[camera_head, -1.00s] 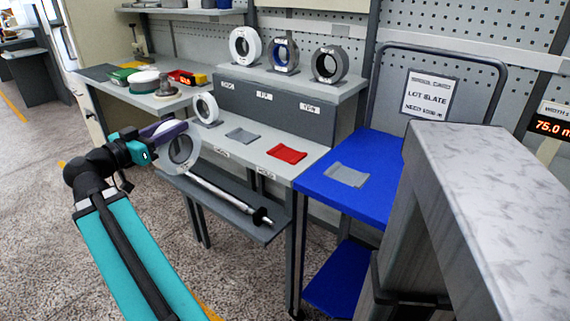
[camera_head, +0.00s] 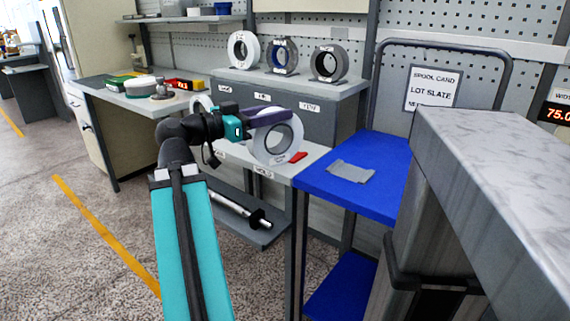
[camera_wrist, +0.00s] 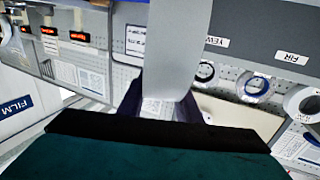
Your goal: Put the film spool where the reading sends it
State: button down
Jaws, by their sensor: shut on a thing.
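My gripper (camera_head: 268,118) is shut on a white film spool (camera_head: 264,149), held upright by its rim in front of the bench. In the wrist view the spool shows as a pale band (camera_wrist: 178,45) between the dark purple fingers. A card (camera_head: 433,88) reads "SPOOL CARD, LOT SLATE"; its lowest line is cut off. A display (camera_head: 558,117) at the right edge shows "75.0". A grey pad (camera_head: 350,172) lies on the blue cart (camera_head: 390,193).
White (camera_head: 233,50), blue-cored (camera_head: 274,56) and dark grey (camera_head: 321,65) spools stand on a raised shelf with labels below. Another pale spool (camera_head: 201,103) is partly behind my arm. A metal spindle (camera_head: 240,210) lies on the lower tray. A grey block-like structure (camera_head: 470,190) stands close at right.

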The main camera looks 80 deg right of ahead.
jog(key=s, duration=0.3)
jog(key=shift+a+r+m+g+y, duration=0.1)
jog(key=shift+a+m+g+y, duration=0.2)
jog(key=shift+y, duration=0.1)
jog(key=shift+d+r, duration=0.1)
jog(key=shift+d, duration=0.15)
jog(key=shift+d+p, duration=0.15)
jog(key=shift+p, duration=0.35)
jog(key=d+p, duration=0.2)
jog(key=p, duration=0.2)
jog(key=shift+w, duration=0.15)
jog(key=d+p, duration=0.2)
jog(key=d, duration=0.1)
jog(key=shift+w+f+p, duration=0.2)
jog(key=shift+w+p, duration=0.1)
jog(key=d+p, duration=0.1)
jog(key=p, duration=0.7)
jog(key=shift+w+d, duration=0.2)
jog(key=shift+d, duration=0.15)
jog(key=p, duration=0.6)
jog(key=shift+d+f, duration=0.15)
jog(key=shift+d, duration=0.1)
